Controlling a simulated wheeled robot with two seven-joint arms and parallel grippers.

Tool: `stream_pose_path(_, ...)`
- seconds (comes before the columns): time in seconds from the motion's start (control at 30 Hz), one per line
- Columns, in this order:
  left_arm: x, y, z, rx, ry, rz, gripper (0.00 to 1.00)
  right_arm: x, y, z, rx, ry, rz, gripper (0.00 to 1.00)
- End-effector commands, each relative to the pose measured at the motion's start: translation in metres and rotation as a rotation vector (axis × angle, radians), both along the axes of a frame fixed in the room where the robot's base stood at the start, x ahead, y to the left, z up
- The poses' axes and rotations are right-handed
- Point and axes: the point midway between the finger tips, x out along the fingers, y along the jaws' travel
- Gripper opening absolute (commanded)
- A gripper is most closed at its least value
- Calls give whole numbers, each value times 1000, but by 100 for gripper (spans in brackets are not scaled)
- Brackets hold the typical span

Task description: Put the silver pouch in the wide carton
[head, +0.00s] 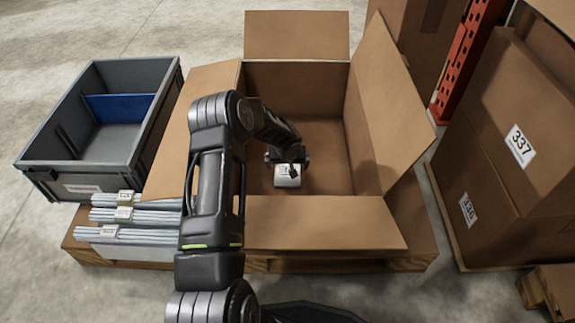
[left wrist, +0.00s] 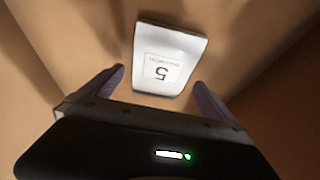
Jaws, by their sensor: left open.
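The wide carton (head: 325,222) stands open in the middle of the head view, its flaps folded outward. The silver pouch (head: 284,181) is inside it, towards the left of its floor. My left gripper (head: 288,157) reaches down into the carton, right by the pouch. In the left wrist view the left gripper (left wrist: 160,82) has its fingers spread apart, with no grip on the pouch. I cannot tell whether the pouch touches the carton floor. My right gripper is not in view.
A grey crate (head: 60,160) with a blue divider (head: 120,107) stands at the left. Bundles of grey rods (head: 135,217) lie beside the carton. Taped boxes (head: 500,150) stand at the right, near a red rack post (head: 462,60). A pallet (head: 340,262) lies under the carton.

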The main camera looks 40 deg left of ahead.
Motion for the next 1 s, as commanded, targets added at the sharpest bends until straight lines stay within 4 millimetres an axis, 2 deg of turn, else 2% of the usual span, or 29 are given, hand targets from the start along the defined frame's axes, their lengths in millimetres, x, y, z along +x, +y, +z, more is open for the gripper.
stream_pose_path(0.23,-2,-3,28,2,-1,-4,100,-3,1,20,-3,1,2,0)
stream_pose_path(0.5,-21,-17,84,3,-2,-3,100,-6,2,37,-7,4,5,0)
stream_pose_path(0.63,-29,-23,106,2,-2,-1,100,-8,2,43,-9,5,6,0)
stream_pose_path(0.8,-35,-27,120,0,0,-1,100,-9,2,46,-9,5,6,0)
stream_pose_path(1.0,-37,-28,122,0,0,0,100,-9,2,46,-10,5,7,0)
